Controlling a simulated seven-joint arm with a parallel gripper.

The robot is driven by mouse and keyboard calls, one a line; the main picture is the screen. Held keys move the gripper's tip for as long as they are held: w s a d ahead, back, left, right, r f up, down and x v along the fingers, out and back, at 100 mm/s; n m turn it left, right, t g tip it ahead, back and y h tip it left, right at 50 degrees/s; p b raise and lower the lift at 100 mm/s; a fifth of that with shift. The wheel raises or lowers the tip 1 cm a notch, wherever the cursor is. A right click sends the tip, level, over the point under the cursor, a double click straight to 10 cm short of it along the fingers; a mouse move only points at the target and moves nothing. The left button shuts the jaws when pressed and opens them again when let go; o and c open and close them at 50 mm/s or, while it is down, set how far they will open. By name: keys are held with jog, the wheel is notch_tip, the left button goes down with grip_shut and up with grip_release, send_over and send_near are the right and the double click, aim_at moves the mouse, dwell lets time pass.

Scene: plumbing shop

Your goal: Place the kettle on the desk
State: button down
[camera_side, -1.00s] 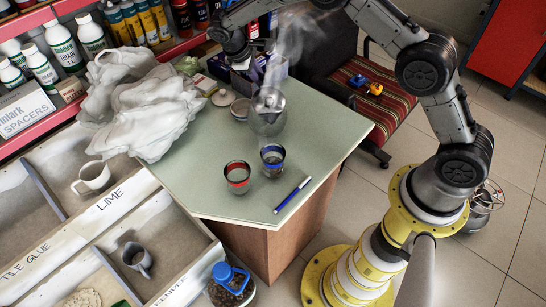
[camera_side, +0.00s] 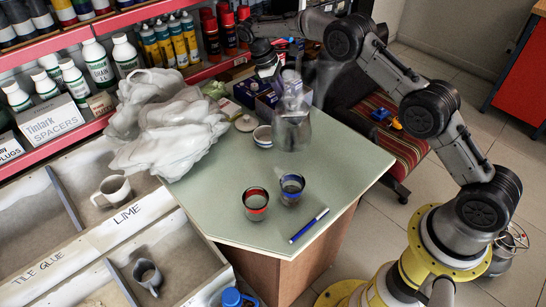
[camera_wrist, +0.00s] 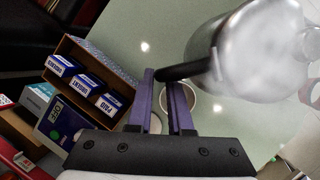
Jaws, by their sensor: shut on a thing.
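The metal kettle (camera_side: 291,132) is at the back right of the green-grey desk (camera_side: 225,185) in the side view. In the wrist view, the kettle (camera_wrist: 255,55) fills the upper right, with its black handle reaching left between the purple fingers of my gripper (camera_wrist: 162,80). My gripper is shut on the handle. In the side view my gripper and the kettle's top look blurred and ghosted. The kettle seems to hang a little above the desk top, but the gap under it is hard to tell.
A small bowl (camera_side: 263,137) and a lid (camera_side: 246,123) are left of the kettle. White crumpled bags (camera_side: 170,125) cover the left. A box of cartons (camera_wrist: 95,85) stands behind.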

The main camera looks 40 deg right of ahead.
notch_tip(320, 180, up, 10)
jog(key=f, duration=0.1)
jog(key=s+a+n+t, duration=0.3)
jog(key=s+a+n, duration=0.3)
jog(key=a+n, duration=0.3)
jog(key=s+a+n+t, duration=0.3)
jog(key=s+a+n, duration=0.4)
jog(key=a, duration=0.5)
jog(key=shift+h, duration=0.3)
jog(key=shift+w+a+f, duration=0.7)
jog(key=shift+w+f, duration=1.7)
jog(key=shift+f, duration=0.5)
jog(key=shift+w+a+f, duration=0.75)
jog(key=shift+w+f, duration=1.6)
jog(key=shift+f, duration=0.5)
jog(key=shift+w+a+f, duration=0.7)
jog(key=shift+w+f, duration=1.7)
jog(key=shift+f, duration=0.6)
